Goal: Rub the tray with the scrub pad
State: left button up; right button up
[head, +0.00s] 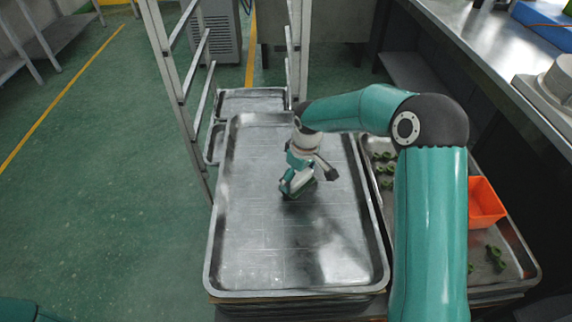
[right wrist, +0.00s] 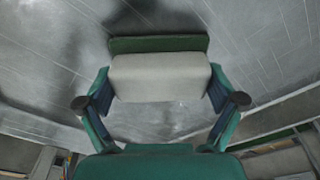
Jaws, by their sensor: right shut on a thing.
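The metal tray (head: 250,235) is large, shallow and rectangular, and lies in the middle of the head view. In the right wrist view the pad (right wrist: 160,75) sits between both fingers. The pad is at the tray floor; I cannot tell whether it touches. My left gripper does not show.
A second tray (head: 520,262) on the right holds an orange container (head: 486,203) and several green parts (head: 495,255). A metal rack (head: 180,95) stands behind and to the left. A workbench (head: 480,40) runs along the right. The green floor (head: 90,190) at left is clear.

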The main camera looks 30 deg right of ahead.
jog(key=a, duration=0.1)
jog(key=w+a, duration=0.1)
jog(key=a, duration=0.1)
jog(key=shift+w+f, duration=0.1)
jog(key=shift+w, duration=0.1)
jog(key=r+p, duration=0.1)
jog(key=r, duration=0.1)
jog(key=r+p, duration=0.1)
jog(key=r, duration=0.1)
jog(key=shift+w+a+r, duration=0.1)
jog(key=shift+a+r, duration=0.05)
jog(key=shift+a, duration=0.05)
notch_tip(320, 180, up, 2)
jog(key=shift+w+r+p, duration=0.1)
jog(key=shift+p, duration=0.65)
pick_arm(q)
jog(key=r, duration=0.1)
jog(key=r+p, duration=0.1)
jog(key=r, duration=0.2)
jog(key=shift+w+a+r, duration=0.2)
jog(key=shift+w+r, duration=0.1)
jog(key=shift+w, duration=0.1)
pick_arm(e)
jog(key=shift+r, duration=0.95)
